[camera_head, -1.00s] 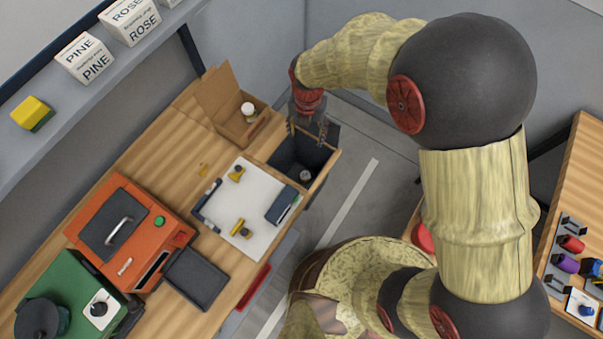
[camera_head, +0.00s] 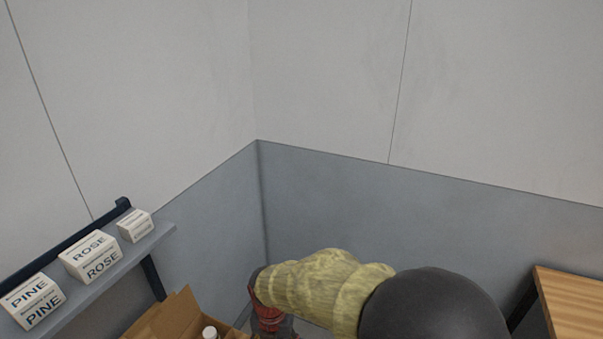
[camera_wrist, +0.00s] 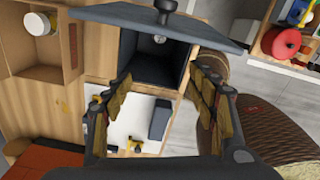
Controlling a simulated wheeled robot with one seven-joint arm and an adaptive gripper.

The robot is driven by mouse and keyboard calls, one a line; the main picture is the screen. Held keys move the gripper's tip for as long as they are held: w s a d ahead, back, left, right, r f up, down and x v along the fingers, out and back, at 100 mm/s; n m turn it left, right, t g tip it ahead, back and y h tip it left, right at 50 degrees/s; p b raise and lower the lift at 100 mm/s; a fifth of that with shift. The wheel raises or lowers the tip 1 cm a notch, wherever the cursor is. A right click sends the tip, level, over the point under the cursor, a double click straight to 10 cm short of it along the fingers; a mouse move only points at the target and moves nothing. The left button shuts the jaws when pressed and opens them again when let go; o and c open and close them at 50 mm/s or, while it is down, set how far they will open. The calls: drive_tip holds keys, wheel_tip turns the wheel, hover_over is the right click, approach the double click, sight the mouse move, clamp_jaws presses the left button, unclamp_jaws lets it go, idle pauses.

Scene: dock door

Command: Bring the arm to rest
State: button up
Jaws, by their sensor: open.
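My gripper (camera_wrist: 160,72) shows in the wrist view, its two padded fingers spread wide with nothing between them. It points down at an open dark bin (camera_wrist: 143,70) set at the wooden bench's edge. A small round thing (camera_wrist: 159,39) shows at the bin's far side. In the head view my arm bends along the bottom edge. Only the red wrist part shows there; the fingers are cut off below the frame.
A cardboard box (camera_wrist: 72,50) holding a white jar (camera_wrist: 40,23) stands beside the bin. A white mat (camera_wrist: 125,122) carries small yellow pieces. A dark panel with a knob (camera_wrist: 120,17) crosses the wrist view's top. A shelf (camera_head: 110,270) with labelled boxes is at the head view's left.

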drive_tip(key=s+d+r+m+t+b, duration=0.2)
drive_tip(key=s+d+r+m+b, duration=0.1)
drive_tip(key=d+m, duration=0.6)
drive_tip(key=s+d+r+m+t+b, duration=0.1)
drive_tip(key=s+d+r+m+b, duration=0.3)
drive_tip(key=d+m, duration=0.5)
drive_tip(key=s+d+r+m+t+b, duration=0.2)
drive_tip(key=s+d+r+m+b, duration=0.2)
drive_tip(key=m, duration=1.2)
drive_tip(key=shift+s+d+r+t, duration=0.3)
drive_tip(key=shift+s+d+r, duration=1.3)
drive_tip(key=shift+d, duration=0.85)
drive_tip(key=shift+o, duration=0.4)
